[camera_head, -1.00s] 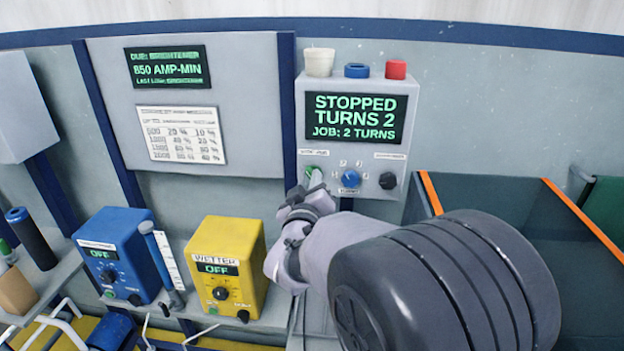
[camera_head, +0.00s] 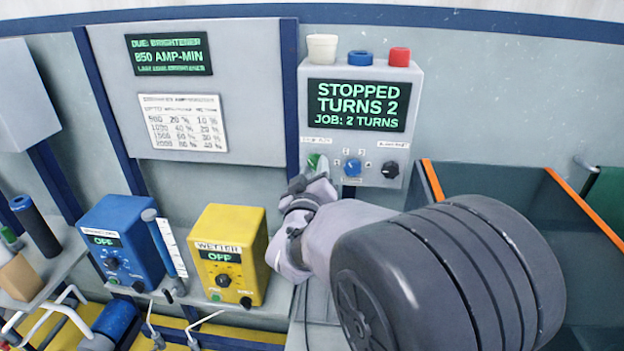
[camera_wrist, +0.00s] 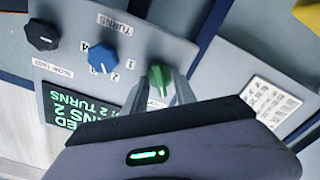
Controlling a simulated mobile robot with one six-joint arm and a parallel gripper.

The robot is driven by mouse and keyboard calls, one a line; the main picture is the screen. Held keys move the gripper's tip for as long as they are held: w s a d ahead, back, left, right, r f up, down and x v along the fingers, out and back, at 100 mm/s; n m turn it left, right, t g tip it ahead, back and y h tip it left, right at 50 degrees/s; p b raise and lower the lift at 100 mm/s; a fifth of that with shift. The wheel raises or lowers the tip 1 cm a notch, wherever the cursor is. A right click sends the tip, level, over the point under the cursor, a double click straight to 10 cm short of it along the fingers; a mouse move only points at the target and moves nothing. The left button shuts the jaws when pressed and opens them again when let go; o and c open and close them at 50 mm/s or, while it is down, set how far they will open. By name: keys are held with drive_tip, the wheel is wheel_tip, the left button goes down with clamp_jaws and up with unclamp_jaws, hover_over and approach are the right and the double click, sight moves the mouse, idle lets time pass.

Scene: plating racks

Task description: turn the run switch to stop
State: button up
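The run switch is a green knob (camera_head: 313,161) at the lower left of the grey control box (camera_head: 414,84). The box's screen (camera_head: 357,105) reads STOPPED, TURNS 2, JOB: 2 TURNS. My gripper (camera_head: 319,168) is right at the switch, its fingers partly covering the knob and its label in the head view. In the wrist view, the green knob (camera_wrist: 160,78) stands between the two fingertips of my gripper (camera_wrist: 162,87). The fingers are spread either side of the knob; any contact is hard to make out.
Beside the switch are a blue turns knob (camera_head: 352,167) and a black knob (camera_head: 390,169). A beige cup, a blue ring and a red piece stand on the box. Blue (camera_head: 122,240) and yellow (camera_head: 229,253) dosing units, both reading OFF, sit lower left. An orange-edged tank is at right.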

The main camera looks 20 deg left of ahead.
drive_tip(key=v, duration=1.7)
drive_tip(key=shift+s+a, duration=0.1)
